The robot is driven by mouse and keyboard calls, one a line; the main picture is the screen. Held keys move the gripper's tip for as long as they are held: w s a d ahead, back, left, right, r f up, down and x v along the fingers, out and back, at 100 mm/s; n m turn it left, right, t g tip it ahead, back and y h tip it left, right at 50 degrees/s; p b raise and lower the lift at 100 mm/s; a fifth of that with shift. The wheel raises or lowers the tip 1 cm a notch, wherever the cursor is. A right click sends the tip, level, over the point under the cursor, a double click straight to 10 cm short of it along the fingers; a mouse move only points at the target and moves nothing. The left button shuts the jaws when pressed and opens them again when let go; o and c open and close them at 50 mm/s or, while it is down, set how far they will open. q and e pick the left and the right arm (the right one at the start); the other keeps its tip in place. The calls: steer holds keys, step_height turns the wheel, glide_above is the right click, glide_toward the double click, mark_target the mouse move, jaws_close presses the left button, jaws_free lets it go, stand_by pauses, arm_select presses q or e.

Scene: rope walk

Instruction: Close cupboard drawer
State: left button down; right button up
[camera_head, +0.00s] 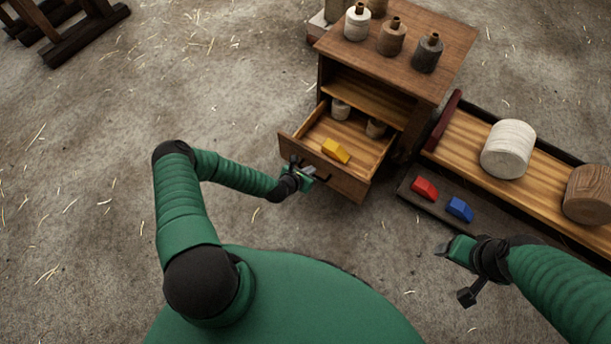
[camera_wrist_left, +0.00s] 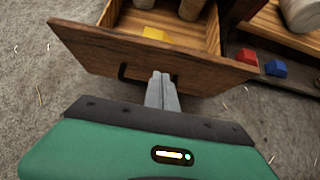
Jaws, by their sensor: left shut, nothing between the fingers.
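The wooden cupboard (camera_head: 391,86) stands at the upper middle of the head view. Its drawer is pulled out, and the drawer front (camera_head: 345,182) faces me. It also shows in the left wrist view (camera_wrist_left: 90,50). A dark handle (camera_wrist_left: 124,72) is on the front. A yellow block (camera_head: 336,151) and two small spools lie inside the drawer. My left gripper (camera_head: 310,171) is shut and empty, its fingertips at the drawer front near the handle; I cannot tell whether they touch. My right gripper (camera_head: 446,248) is at the lower right, away from the cupboard; its jaw opening is unclear.
Several bottle-shaped spools (camera_head: 391,38) stand on the cupboard top. To the right, a wooden tray (camera_head: 463,137) holds large rolls (camera_head: 508,150). A red block (camera_head: 424,189) and a blue block (camera_head: 460,209) lie on a dark ledge before it.

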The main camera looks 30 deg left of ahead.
arm_select(q)
steer(key=w, duration=0.2)
steer(key=w+f+b, duration=0.1)
steer(key=w, duration=0.1)
steer(key=shift+w+d+f, duration=0.1)
steer(key=shift+d+f, duration=0.05)
steer(key=shift+w+r, duration=0.2)
steer(key=shift+w, duration=0.25)
arm_select(e)
steer(key=shift+s+x, duration=0.25)
steer(key=shift+x, duration=0.85)
steer(key=shift+f, duration=0.1)
